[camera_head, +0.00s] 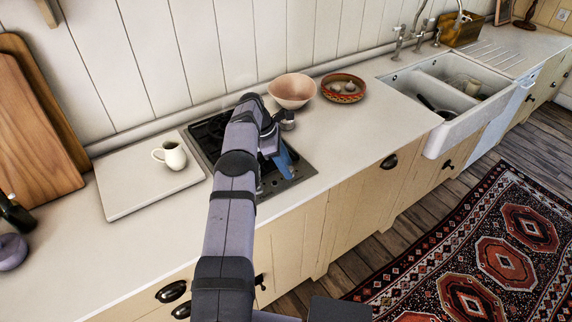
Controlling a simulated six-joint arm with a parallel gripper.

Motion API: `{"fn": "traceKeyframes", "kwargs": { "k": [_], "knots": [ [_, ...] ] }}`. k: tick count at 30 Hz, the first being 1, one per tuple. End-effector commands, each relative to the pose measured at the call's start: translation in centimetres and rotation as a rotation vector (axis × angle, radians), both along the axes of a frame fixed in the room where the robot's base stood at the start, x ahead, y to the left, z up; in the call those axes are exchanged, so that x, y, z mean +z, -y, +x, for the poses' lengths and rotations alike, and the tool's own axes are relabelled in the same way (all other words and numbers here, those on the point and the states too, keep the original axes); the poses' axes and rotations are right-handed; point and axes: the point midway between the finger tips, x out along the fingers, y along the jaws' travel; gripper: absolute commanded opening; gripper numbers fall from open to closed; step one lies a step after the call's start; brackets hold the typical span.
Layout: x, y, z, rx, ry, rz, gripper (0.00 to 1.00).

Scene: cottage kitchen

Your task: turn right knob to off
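A small hob (303,170) with dark grates is set into the worktop, and my arm covers much of it. A small dark knob (289,174) shows near its front right corner; its setting is too small to read. Any other knob is hidden or unclear behind my arm. My gripper (287,168) points down over the right part of the hob, its blue-grey end close to the knob. I cannot tell whether it touches the knob, or whether its fingers are open or shut.
A pink bowl (292,91) and a patterned red bowl (343,88) with pale items stand behind and right of the hob. A white mug (171,155) stands on a pale board (135,192) to the left. The worktop between hob and sink (440,91) is clear.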

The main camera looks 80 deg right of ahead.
Motion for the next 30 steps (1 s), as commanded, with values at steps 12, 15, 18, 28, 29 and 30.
{"fn": "traceKeyframes", "kwargs": {
  "k": [12, 15, 18, 28, 29, 30],
  "knots": [
    [2.1, -0.1, 1.0, 0.0, 0.001, -0.004, 0.43],
    [3.6, -0.2, 1.6, 0.001, 0.001, -0.005, 0.43],
    [5.0, -0.3, 2.1, 0.001, 0.001, -0.003, 0.43],
    [6.8, -0.5, 2.7, 0.0, 0.0, -0.001, 0.43],
    [6.8, -0.5, 2.8, 0.0, 0.0, -0.001, 0.43],
    [6.8, -0.5, 2.8, 0.0, 0.0, -0.001, 0.43]
  ]
}}
